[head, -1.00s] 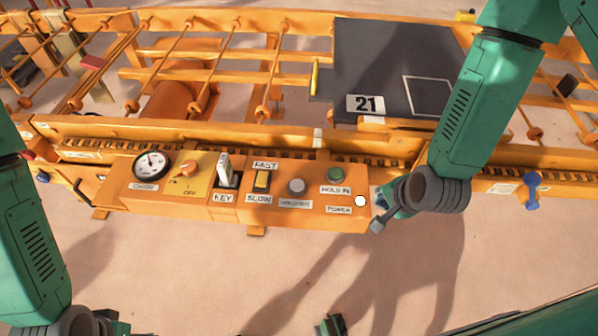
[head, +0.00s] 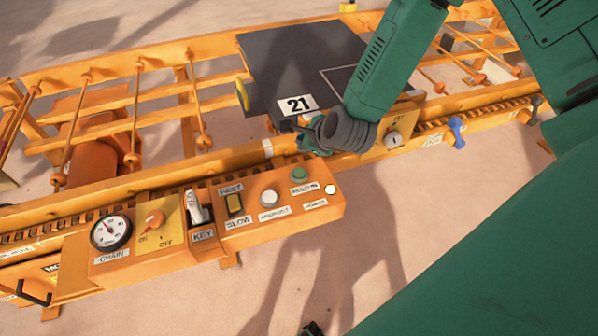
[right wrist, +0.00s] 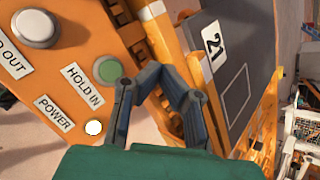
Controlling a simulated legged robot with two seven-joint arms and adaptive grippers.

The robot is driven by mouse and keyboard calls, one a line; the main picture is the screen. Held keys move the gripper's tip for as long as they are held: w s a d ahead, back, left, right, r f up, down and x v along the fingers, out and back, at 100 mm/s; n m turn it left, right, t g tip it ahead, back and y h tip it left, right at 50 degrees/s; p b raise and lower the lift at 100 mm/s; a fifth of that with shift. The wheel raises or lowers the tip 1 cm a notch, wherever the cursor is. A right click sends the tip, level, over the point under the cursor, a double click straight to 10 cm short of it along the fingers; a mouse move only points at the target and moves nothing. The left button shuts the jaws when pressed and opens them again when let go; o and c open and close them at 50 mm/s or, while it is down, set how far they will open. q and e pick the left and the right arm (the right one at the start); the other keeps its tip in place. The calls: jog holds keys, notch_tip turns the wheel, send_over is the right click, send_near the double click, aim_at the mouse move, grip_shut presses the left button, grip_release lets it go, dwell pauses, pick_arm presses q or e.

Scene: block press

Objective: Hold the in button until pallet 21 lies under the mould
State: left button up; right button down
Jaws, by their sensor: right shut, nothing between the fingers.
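Pallet 21 is a dark board (head: 290,60) with a white number plate and a white outline, lying on the orange rails in the head view; it also shows in the right wrist view (right wrist: 247,65). The green HOLD IN button (head: 299,174) is on the orange console and shows in the right wrist view (right wrist: 107,69). My right gripper (head: 288,127) is shut and empty, beyond the button in the head view. In the right wrist view, its fingers (right wrist: 165,75) are just right of the button; contact is not clear. I see no mould. A small dark piece at the head view's bottom edge may be my left gripper.
The console (head: 285,205) also bears a grey HOLD OUT button (head: 269,198), a FAST/SLOW switch (head: 235,204), a key switch (head: 196,207), an orange knob (head: 154,219) and a chain gauge (head: 110,232). The white power lamp (head: 330,189) is bright. Bare floor lies in front.

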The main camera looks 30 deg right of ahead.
jog(key=b, duration=0.4)
send_over(299, 173)
jog(key=f, duration=0.5)
jog(key=shift+a, duration=0.35)
jog(key=f+b, duration=0.1)
jog(key=d+f+b, duration=0.1)
jog(key=f, duration=0.1)
jog(key=shift+f+b, duration=0.1)
jog(key=shift+b, duration=0.25)
jog(key=shift+d+f, duration=0.3)
jog(key=shift+a+r, duration=0.15)
jog(key=shift+a, duration=0.1)
jog(key=shift+a+r, duration=0.1)
jog(key=shift+a, duration=0.3)
jog(key=shift+d, duration=0.55)
jog(key=shift+a, duration=0.4)
